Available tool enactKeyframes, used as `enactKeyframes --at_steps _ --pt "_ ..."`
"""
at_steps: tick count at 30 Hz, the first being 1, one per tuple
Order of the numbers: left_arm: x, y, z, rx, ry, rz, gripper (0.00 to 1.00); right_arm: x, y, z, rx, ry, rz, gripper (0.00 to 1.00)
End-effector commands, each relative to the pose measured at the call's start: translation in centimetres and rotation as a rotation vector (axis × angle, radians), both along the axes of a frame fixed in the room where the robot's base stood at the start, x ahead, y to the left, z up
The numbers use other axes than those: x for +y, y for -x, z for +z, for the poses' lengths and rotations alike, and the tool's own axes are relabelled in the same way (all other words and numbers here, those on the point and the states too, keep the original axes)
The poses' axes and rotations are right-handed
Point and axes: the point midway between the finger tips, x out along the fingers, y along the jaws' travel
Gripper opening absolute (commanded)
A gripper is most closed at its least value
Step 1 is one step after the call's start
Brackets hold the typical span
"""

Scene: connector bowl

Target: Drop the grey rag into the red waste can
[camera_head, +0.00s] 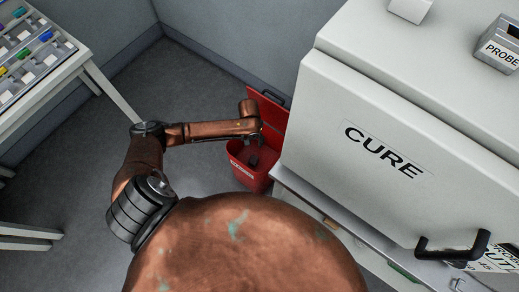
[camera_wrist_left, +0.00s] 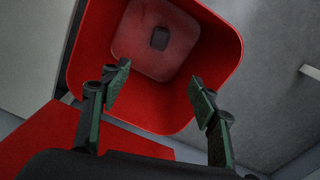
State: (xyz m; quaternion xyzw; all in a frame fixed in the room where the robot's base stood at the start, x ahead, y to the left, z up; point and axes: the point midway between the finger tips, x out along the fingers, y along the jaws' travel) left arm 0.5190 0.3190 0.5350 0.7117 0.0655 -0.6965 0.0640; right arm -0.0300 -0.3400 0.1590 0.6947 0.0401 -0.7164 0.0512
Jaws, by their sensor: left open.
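The red waste can (camera_head: 256,183) stands on the floor beside the large white cabinet, its lid open. My left gripper (camera_head: 254,160) is over the can's mouth, pointing down. In the left wrist view the left gripper (camera_wrist_left: 160,100) has its two fingers wide apart with nothing between them. Below them the can's red inner wall (camera_wrist_left: 90,48) shows, and a small dark grey piece, which looks like the grey rag (camera_wrist_left: 159,38), lies at the can's bottom, apart from the fingers. My right gripper is out of view.
The white cabinet marked CURE (camera_head: 390,120) stands close to the right of the can. The can's raised red lid (camera_head: 268,112) is behind the gripper. A table with trays (camera_head: 75,55) is at the upper left. The grey floor (camera_head: 200,80) between is clear.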

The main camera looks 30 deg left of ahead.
Motion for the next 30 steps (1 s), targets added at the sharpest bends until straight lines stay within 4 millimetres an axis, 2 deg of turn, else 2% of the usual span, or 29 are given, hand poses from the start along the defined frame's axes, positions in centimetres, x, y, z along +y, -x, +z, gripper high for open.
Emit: enactKeyframes --at_steps 7,11,24,30 --pt "0.0 0.0 0.0 0.0 0.0 0.0 0.56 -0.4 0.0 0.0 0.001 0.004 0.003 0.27" --pt "0.0 0.0 1.0 -0.001 0.001 0.0 0.56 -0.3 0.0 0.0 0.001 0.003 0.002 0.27" --pt "0.0 0.1 9.4 -0.003 -0.001 -0.001 0.56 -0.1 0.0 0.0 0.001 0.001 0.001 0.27" --pt "0.0 0.2 11.6 0.0 0.0 0.0 0.56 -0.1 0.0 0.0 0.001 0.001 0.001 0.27"
